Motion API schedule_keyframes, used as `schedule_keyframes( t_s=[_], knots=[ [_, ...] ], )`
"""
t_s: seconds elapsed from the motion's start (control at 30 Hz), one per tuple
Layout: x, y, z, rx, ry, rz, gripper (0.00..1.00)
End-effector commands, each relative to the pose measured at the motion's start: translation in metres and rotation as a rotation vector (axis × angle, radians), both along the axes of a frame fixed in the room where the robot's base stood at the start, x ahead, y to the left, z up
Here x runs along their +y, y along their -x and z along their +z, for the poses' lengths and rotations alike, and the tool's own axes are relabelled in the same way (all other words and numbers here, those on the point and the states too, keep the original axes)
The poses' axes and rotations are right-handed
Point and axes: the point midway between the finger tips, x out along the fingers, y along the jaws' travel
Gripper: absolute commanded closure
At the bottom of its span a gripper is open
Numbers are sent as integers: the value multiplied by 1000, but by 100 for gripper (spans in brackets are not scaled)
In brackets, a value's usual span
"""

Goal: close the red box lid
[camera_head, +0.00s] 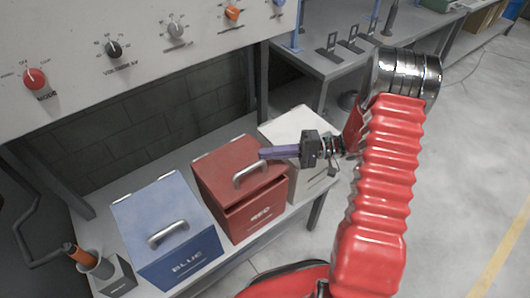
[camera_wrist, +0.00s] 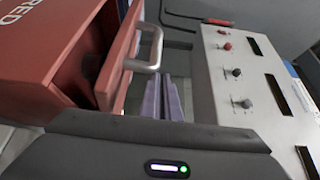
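The red box (camera_head: 262,217) stands on the bench between the blue box and a white box. Its red lid (camera_head: 222,163) is partly open, with a dark gap along the front edge, and a metal handle (camera_head: 250,174) is on top. In the wrist view the lid (camera_wrist: 120,62) is tilted away from the box body (camera_wrist: 62,65), with the handle (camera_wrist: 152,52) on its outer face. My gripper (camera_head: 264,153) has its purple fingers close together over the lid, near the handle. They hold nothing in the wrist view (camera_wrist: 165,85). I cannot tell whether they touch the lid.
The blue box (camera_head: 178,255) is closed, to the left of the red box. A white box (camera_head: 300,128) stands behind my gripper to the right. A control panel (camera_head: 110,50) with knobs hangs above the bench. A holder with an orange-handled tool (camera_head: 80,256) is at the left end.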

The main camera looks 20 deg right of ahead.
Motion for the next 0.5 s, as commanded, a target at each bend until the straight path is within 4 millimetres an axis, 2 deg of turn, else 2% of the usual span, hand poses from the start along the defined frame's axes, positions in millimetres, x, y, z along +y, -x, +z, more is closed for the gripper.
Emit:
schedule_keyframes(
  t_s=[0.5],
  knots=[
    [1,0,6,0,-1,8,100]
  ],
)
